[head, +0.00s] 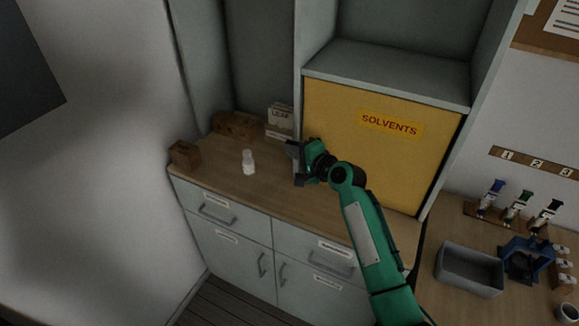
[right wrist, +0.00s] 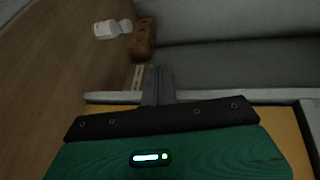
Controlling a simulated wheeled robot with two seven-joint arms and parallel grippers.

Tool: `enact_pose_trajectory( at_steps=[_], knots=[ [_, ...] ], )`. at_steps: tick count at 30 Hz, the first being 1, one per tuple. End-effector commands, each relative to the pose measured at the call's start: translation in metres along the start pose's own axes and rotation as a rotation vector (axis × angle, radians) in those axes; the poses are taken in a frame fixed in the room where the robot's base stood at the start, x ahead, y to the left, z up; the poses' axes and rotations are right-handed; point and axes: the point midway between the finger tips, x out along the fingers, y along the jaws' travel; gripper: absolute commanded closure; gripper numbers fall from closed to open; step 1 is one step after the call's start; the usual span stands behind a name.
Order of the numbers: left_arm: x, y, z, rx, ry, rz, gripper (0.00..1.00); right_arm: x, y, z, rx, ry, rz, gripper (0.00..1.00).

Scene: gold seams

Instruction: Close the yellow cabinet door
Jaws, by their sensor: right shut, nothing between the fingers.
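The yellow cabinet door (head: 350,135), with a SOLVENTS label (head: 390,124), sits at the right of the grey cupboard above the counter. It looks flush in its frame, with no gap that I can make out; its lower left part is hidden behind my arm. My right gripper (head: 294,151) is at the door's left edge, above the counter. In the right wrist view its fingers (right wrist: 157,86) are together and empty, with yellow door surface (right wrist: 285,118) behind the gripper body. I cannot tell whether it touches the door. My left gripper is not in view.
A white bottle (head: 248,163), a brown box (head: 185,154) and a white carton (head: 280,120) stand on the wooden counter (head: 215,173). Drawers with handles (head: 217,214) are below.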

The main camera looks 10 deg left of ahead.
Motion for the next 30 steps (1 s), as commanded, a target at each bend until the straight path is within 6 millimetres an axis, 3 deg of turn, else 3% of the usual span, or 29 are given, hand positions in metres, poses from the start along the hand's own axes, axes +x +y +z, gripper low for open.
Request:
enact_pose_trajectory(
  at_steps=[4, 9, 15, 30],
  knots=[
    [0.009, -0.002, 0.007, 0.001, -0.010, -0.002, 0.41, 0.007, 0.000, -0.011, 0.000, 0.000, 0.000, 1.00],
    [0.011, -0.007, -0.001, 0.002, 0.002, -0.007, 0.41, 0.010, -0.002, -0.017, 0.000, 0.000, 0.000, 1.00],
    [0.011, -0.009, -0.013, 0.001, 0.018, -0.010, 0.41, 0.010, -0.002, -0.017, 0.000, 0.000, 0.000, 1.00],
    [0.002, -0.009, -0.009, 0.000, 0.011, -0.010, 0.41, 0.011, -0.007, -0.012, 0.001, 0.000, 0.001, 1.00]
  ],
)
